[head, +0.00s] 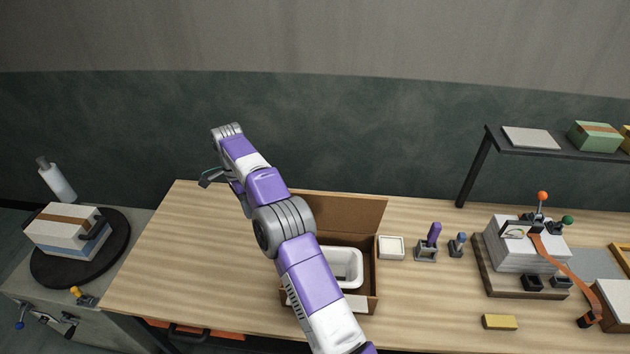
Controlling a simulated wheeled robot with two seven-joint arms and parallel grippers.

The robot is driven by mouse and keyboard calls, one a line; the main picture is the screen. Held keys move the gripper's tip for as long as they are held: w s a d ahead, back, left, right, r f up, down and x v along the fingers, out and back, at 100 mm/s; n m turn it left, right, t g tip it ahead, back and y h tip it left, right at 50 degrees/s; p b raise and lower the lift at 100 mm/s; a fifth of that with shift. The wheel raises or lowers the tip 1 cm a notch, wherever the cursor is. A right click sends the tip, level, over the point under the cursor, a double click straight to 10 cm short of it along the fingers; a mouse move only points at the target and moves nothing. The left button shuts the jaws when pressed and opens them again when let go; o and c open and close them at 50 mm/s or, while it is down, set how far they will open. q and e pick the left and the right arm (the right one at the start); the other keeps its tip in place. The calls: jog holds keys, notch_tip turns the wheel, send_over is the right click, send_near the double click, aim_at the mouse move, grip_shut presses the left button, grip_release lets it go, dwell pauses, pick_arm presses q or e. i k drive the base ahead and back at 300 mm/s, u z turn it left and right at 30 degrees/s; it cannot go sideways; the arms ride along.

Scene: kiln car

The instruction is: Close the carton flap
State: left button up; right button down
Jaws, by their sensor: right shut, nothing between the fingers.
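The brown carton (373,282) stands on the wooden table, partly hidden behind my right arm. Its flap (350,212) stands raised along the far side, so the carton is open. A white dish (347,268) sits inside it. My right arm reaches across the carton's left part. My right gripper (208,178) is beyond the arm's far end, to the left of the flap and apart from it. It is small, partly hidden by the wrist, and shut and empty. My left gripper is not in view.
A small white box (391,247) and two holders, one with a purple handle (434,236), stand right of the carton. A yellow block (499,322) lies near the front. The table's left part (165,255) is clear. A shelf (560,148) overhangs the right.

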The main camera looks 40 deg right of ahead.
aim_at(352, 214)
jog(key=z, duration=0.55)
jog(key=i, duration=1)
jog(key=z, duration=0.7)
